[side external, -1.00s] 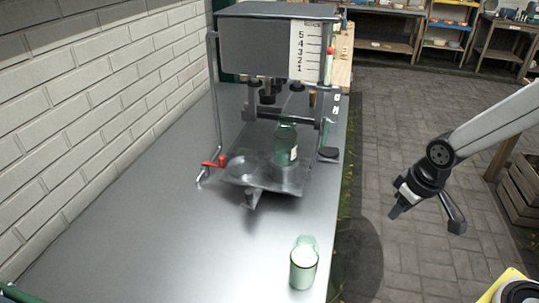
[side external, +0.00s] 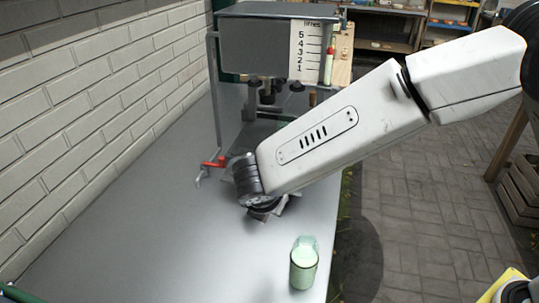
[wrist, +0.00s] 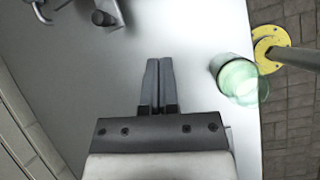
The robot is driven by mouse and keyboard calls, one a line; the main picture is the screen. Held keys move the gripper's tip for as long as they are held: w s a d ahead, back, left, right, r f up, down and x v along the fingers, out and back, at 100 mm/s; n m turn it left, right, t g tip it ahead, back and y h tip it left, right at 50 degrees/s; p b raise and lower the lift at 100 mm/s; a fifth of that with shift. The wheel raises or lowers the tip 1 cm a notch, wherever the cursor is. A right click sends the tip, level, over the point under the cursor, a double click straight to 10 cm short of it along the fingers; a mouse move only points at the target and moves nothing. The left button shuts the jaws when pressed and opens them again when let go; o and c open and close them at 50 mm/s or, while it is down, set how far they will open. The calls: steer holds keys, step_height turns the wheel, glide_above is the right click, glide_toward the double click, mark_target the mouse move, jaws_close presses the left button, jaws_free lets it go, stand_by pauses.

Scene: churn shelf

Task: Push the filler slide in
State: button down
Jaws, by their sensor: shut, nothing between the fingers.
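The filler (side external: 268,45), a grey tank with a litre scale, stands over the bench. Its red-handled lever (side external: 215,162) shows left of my wrist. The filler slide and the green jar on it are hidden behind my arm in the side view; I cannot make them out for sure in the wrist view. My gripper (wrist: 158,62) is shut and empty, its two fingers together over bare bench in the wrist view. In the side view it is mostly hidden below my wrist, low over the bench in front of the filler. I cannot tell whether it touches the slide.
A green glass jar with pale contents (side external: 304,264) stands near the bench's right edge; it shows right of my fingers in the wrist view (wrist: 238,78). A brick wall (side external: 90,90) runs along the left. The bench's front left (side external: 130,240) is clear.

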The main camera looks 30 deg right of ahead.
steer(key=a+n+t, duration=0.2)
steer(key=a+n, duration=0.2)
steer(key=a, duration=0.3)
steer(key=shift+w+a+r+n, duration=0.15)
steer(key=shift+a+r+n, duration=0.15)
steer(key=shift+r, duration=0.15)
steer(key=w+d+f, duration=0.6)
steer(key=w+f, duration=0.1)
steer(key=w, duration=0.1)
steer(key=shift+w+d+f, duration=0.15)
steer(key=shift+w+d, duration=0.1)
steer(key=shift+w, duration=0.15)
steer(key=w+d, duration=0.9)
steer(key=shift+w+d, duration=0.6)
steer(key=shift+d, duration=0.05)
